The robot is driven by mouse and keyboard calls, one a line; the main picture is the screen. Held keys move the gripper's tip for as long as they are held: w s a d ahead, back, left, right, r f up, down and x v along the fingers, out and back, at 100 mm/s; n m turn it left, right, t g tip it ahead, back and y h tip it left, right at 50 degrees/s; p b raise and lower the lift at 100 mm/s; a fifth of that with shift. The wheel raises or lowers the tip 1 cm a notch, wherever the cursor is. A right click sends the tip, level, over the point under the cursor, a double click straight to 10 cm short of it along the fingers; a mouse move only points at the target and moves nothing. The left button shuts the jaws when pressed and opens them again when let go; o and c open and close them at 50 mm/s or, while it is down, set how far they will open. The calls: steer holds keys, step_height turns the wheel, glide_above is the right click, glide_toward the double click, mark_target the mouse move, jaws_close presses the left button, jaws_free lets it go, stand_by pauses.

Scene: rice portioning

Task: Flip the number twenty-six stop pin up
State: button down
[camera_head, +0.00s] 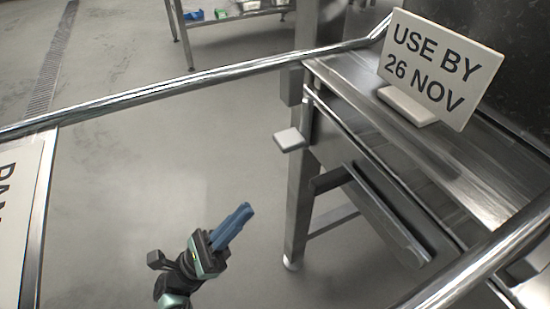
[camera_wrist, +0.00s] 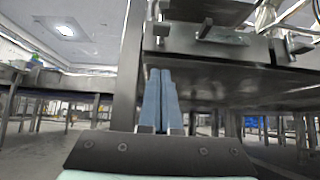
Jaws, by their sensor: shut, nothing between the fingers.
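I cannot make out a stop pin marked twenty-six in either view. A white flat tab (camera_head: 289,140) sticks out to the left from the steel bench's edge, beside an upright bracket. My gripper (camera_head: 247,210) is in the lower middle of the head view, below and left of the tab and clear of the bench. Its blue fingers are together with nothing between them, pointing up and right.
A sign reading "USE BY 26 NOV" (camera_head: 440,65) stands on the steel bench (camera_head: 355,92). A shiny rail (camera_head: 200,84) crosses above the floor. A bench leg (camera_head: 298,205) stands right of my gripper. The floor (camera_head: 120,200) to its left is open.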

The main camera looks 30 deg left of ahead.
mark_target(277, 145)
steer(key=s+a+r+x, duration=0.1)
steer(key=r+x, duration=0.1)
steer(key=x, duration=1)
steer(key=shift+s+p, duration=0.3)
steer(key=shift+a+r, duration=0.1)
steer(key=shift+r, duration=0.05)
steer(key=shift+r, duration=1.35)
